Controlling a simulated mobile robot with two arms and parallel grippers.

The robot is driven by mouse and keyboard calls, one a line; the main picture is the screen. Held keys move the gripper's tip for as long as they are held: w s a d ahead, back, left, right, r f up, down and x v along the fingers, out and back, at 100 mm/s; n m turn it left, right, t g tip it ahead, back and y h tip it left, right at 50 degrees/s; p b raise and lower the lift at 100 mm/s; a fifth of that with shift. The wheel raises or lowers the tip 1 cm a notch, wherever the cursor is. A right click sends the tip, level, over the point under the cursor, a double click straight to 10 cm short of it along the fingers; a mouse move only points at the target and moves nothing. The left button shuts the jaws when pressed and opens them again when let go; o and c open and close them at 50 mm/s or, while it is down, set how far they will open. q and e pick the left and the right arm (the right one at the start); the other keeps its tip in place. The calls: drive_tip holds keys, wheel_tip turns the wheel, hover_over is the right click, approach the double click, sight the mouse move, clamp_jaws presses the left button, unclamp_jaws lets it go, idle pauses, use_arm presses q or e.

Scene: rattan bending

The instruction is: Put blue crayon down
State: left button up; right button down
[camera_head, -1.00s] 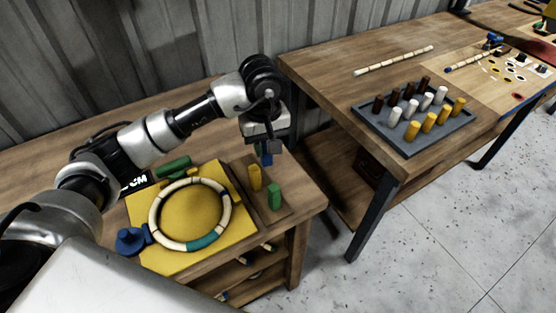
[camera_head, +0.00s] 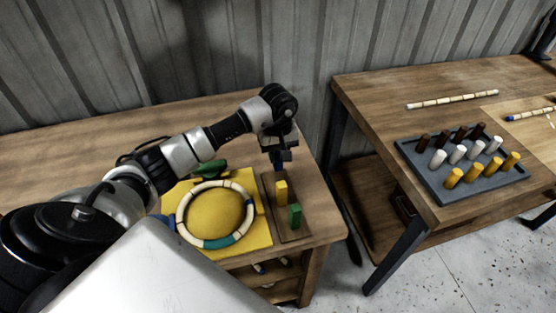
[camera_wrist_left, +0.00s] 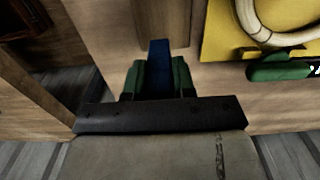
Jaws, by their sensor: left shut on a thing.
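My left gripper (camera_head: 279,163) is over the far end of a brown wooden tray (camera_head: 268,198) on the near workbench. It is shut on the blue crayon, which mostly hides behind the fingers in the head view. In the left wrist view the blue crayon (camera_wrist_left: 160,60) stands out between the two green-sided fingers, over or near the end of the tray (camera_wrist_left: 168,18). I cannot tell whether it touches the wood. A yellow crayon (camera_head: 281,192) and a green crayon (camera_head: 295,216) stand upright in the tray, nearer the front. My right gripper is not in view.
Left of the tray lies a yellow board (camera_head: 256,237) with a segmented ring (camera_head: 182,221) around a yellow dome. A green object (camera_head: 210,168) lies behind the ring. A second bench at right holds a grey tray (camera_head: 485,190) of brown, white and yellow pegs and a segmented stick (camera_head: 452,99).

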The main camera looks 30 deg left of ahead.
sight(278, 164)
use_arm(q)
drive_tip(key=shift+f, duration=0.4)
wheel_tip(278, 164, down, 2)
drive_tip(key=shift+f+p, duration=0.2)
drive_tip(key=shift+p, duration=0.5)
drive_tip(key=shift+f, duration=0.45)
drive_tip(key=shift+f, duration=0.1)
drive_tip(key=o, duration=0.3)
drive_tip(key=shift+a+f, duration=0.1)
drive_tip(key=o, duration=0.5)
